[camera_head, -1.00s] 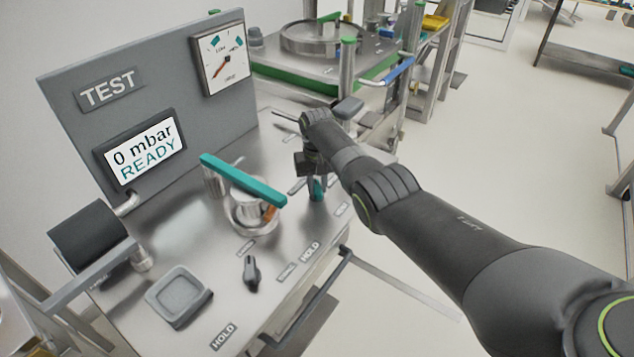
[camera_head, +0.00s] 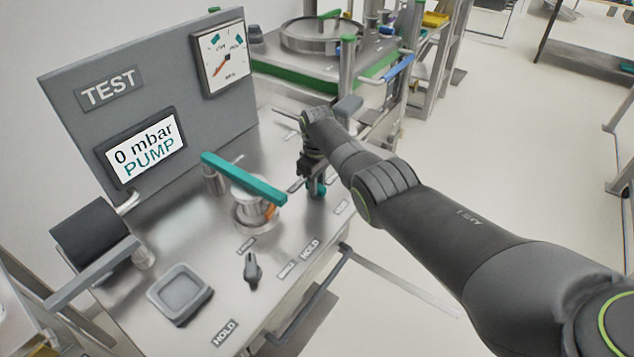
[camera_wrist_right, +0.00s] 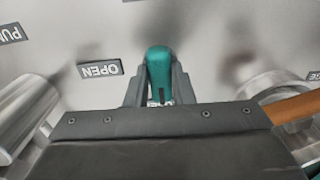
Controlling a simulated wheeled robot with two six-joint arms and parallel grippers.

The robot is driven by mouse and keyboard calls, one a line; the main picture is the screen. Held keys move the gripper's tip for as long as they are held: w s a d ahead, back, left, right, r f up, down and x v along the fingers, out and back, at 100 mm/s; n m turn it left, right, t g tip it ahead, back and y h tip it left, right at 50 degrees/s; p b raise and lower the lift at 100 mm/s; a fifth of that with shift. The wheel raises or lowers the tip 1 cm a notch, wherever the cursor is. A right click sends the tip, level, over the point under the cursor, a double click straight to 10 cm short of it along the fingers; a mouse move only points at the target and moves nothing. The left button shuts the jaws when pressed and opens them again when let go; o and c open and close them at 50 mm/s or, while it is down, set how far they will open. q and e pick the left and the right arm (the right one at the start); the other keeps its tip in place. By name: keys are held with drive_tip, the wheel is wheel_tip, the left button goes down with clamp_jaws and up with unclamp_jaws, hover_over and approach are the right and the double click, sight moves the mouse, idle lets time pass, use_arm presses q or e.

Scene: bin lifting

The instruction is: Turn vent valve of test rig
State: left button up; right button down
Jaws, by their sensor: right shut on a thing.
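The test rig (camera_head: 190,245) is a steel bench with a grey panel. Its display (camera_head: 143,148) reads "0 mbar PUMP". My right gripper (camera_head: 317,187) is over the far right part of the bench top. In the right wrist view its two fingers (camera_wrist_right: 160,85) are shut on a teal valve handle (camera_wrist_right: 159,62), one on each side of it. The handle's lower part is hidden by the gripper body. An "OPEN" label (camera_wrist_right: 101,68) lies to the left of the handle in that view. A dial gauge (camera_head: 222,58) is on the panel. My left gripper is out of view.
A long teal lever (camera_head: 243,179) on a steel fitting stands left of my right gripper. A black knob (camera_head: 252,268) and a square grey pad (camera_head: 180,293) are nearer the front. A rail (camera_head: 318,300) runs along the bench's edge. Open floor lies to the right.

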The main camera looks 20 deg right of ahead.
drive_tip(key=shift+r, duration=0.15)
idle(0.4)
drive_tip(key=c, duration=1.2)
unclamp_jaws()
drive_tip(key=shift+c, duration=0.2)
drive_tip(key=shift+r, duration=0.3)
wheel_tip(320, 180, up, 6)
drive_tip(key=shift+f+p, duration=0.2)
drive_tip(key=shift+p, duration=0.5)
wheel_tip(320, 180, up, 11)
drive_tip(key=b, duration=0.1)
drive_tip(key=shift+b, duration=0.35)
drive_tip(key=shift+f, duration=0.1)
